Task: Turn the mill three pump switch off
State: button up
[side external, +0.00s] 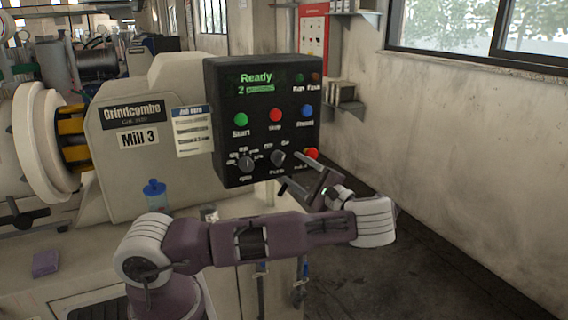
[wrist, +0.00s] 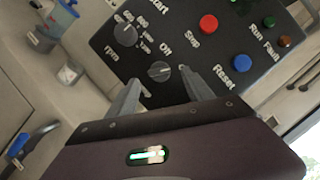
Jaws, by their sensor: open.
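The Mill 3 control panel (side external: 262,120) is a black box, and the pump switch (side external: 278,158) is a dark round knob low in its middle. In the wrist view the pump switch (wrist: 160,72) sits beside an "Off" label; the other label is hidden there. I cannot tell for sure which label its pointer faces. My gripper (side external: 293,174) is open in front of the panel's lower edge, just below and right of the knob. In the wrist view my gripper (wrist: 162,82) has its fingertips either side of the knob, apparently not touching it.
The rpm dial (side external: 246,163) is left of the pump switch, and a red button (side external: 311,154) is close on its right. Start (side external: 240,119), Stop (side external: 275,115) and Reset (side external: 307,111) buttons are above. The display reads "Ready". A blue-capped bottle (side external: 155,194) stands left.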

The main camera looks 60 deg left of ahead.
aim_at(281, 161)
jog(key=x, duration=0.5)
jog(key=shift+f, duration=0.1)
grip_shut()
jog(key=shift+n, duration=0.3)
jog(key=n+h, duration=0.2)
jog(key=n, duration=0.3)
jog(key=shift+n, duration=0.4)
jog(key=n+h, duration=0.1)
jog(key=n, duration=0.1)
jog(key=n+t+h, duration=0.1)
jog(key=n, duration=0.1)
jog(key=shift+r+n+t, duration=0.2)
jog(key=shift+n+t, duration=0.1)
jog(key=shift+n, duration=0.1)
grip_release()
